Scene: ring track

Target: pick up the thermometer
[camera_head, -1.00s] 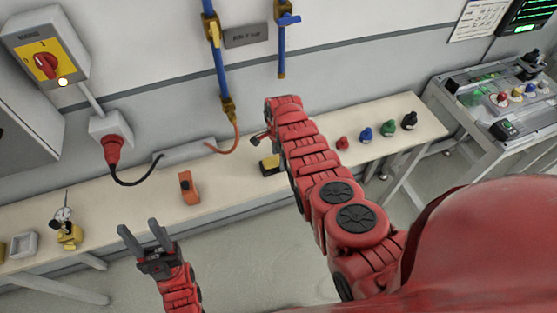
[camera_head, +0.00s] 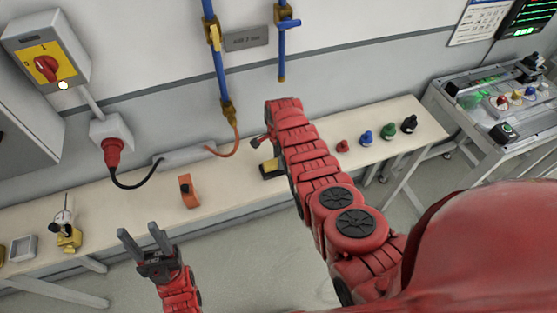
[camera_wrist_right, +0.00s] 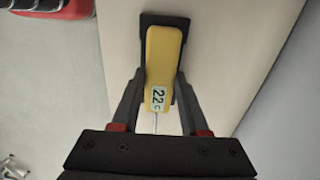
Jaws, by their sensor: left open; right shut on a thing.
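The thermometer (camera_wrist_right: 164,52) is yellow with a small display reading 22 C and a thin metal probe. In the right wrist view it lies between the fingers of my right gripper (camera_wrist_right: 158,84), which is shut on it. A black holder (camera_wrist_right: 177,20) shows around its far end; I cannot tell whether the thermometer is clear of it. In the head view the thermometer (camera_head: 271,165) shows at the bench, partly hidden by my right arm, which also hides the right gripper. My left gripper (camera_head: 142,235) is open and empty in front of the bench.
An orange device (camera_head: 188,191) and a yellow-based gauge (camera_head: 67,237) stand on the bench (camera_head: 120,203). Several coloured knobs, including a blue one (camera_head: 366,138), stand to the right. A red plug (camera_head: 113,150) and a blue pipe (camera_head: 217,65) are on the wall.

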